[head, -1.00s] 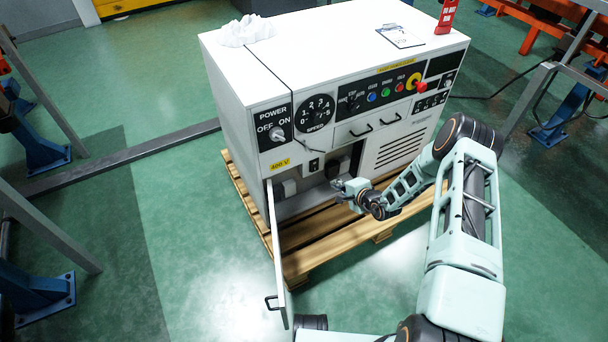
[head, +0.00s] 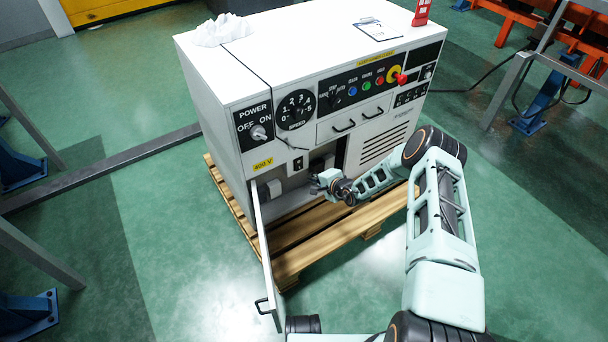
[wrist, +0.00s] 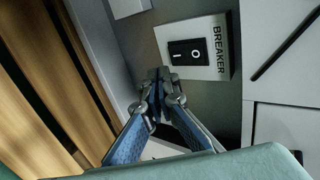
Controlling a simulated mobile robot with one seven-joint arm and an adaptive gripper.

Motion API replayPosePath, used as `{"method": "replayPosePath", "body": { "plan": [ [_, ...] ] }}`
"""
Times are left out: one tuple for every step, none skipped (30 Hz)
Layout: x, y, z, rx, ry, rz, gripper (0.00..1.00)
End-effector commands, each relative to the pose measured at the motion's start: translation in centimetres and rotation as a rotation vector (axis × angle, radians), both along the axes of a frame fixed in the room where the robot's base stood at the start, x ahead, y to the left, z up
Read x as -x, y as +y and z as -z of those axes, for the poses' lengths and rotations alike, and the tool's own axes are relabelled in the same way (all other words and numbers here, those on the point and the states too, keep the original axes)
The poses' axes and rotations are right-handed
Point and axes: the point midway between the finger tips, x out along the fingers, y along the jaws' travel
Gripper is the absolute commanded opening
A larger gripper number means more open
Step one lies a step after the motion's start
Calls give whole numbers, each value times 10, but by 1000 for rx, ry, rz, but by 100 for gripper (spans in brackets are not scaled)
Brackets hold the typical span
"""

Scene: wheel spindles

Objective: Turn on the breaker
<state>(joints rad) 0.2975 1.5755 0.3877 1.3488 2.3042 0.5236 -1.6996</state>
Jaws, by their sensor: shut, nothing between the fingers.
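The breaker (wrist: 222,48) is a white plate lettered BREAKER on a grey wall in the wrist view. Its black rocker switch (wrist: 188,52) carries a white O and a bar mark; which side is pressed I cannot tell. In the head view a small white plate with a dark middle (head: 298,162), seemingly the breaker, shows inside the open cabinet. My gripper (wrist: 158,76) is shut and empty, its fingertips just below and left of the rocker in the wrist picture. Contact is not visible. In the head view my gripper (head: 324,178) is at the compartment opening, right of that plate.
The white cabinet (head: 213,105) stands on a wooden pallet (head: 335,234). Its open door (head: 263,245) is left of my gripper. White boxes (head: 274,188) are inside at left. Green floor is clear in front.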

Motion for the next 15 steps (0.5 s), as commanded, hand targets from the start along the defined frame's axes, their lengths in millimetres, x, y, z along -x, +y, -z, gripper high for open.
{"method": "replayPosePath", "body": {
  "plan": [
    [-7,5,11,-2,-2,1,0],
    [-11,7,15,-1,-2,0,0],
    [-16,11,19,-1,-2,1,0],
    [-19,12,22,-2,-1,3,0],
    [-24,16,20,-2,-2,1,0],
    [-29,19,21,-2,-2,1,0],
    [-33,21,21,-2,-1,2,0],
    [-36,23,21,-2,-1,2,0],
    [-39,26,21,-1,0,1,0],
    [-41,27,21,-1,-2,1,0],
    [-43,29,21,0,-1,1,0],
    [-45,30,21,-1,0,1,0],
    [-47,31,21,-1,-1,1,0],
    [-48,31,21,-1,-1,1,0],
    [-49,32,20,0,-1,1,0]
  ]
}}
